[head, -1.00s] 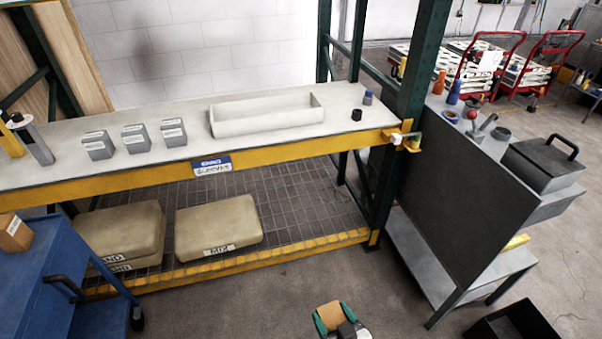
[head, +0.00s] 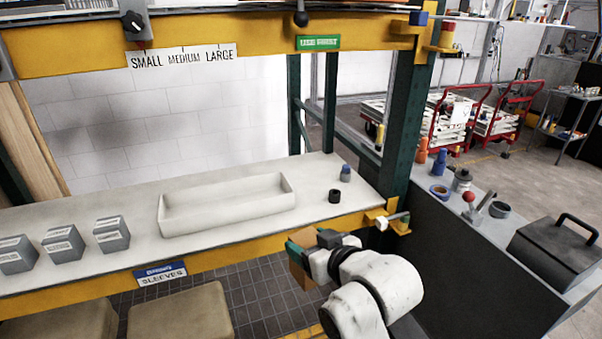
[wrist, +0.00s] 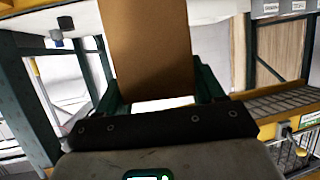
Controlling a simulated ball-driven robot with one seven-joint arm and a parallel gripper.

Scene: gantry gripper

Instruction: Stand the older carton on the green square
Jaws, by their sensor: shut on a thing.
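My gripper (head: 304,250) is shut on a plain brown carton (wrist: 150,45), which stands out beyond the green fingers in the wrist view. No green square can be made out in either view.
The white shelf top (head: 120,270) carries a long open tray (head: 228,218), grey boxes (head: 62,243) at left, and a black ring (head: 335,196) and blue-capped bottle (head: 345,173) at right. An upper yellow beam (head: 80,58) crosses above. Bare shelf lies before the tray.

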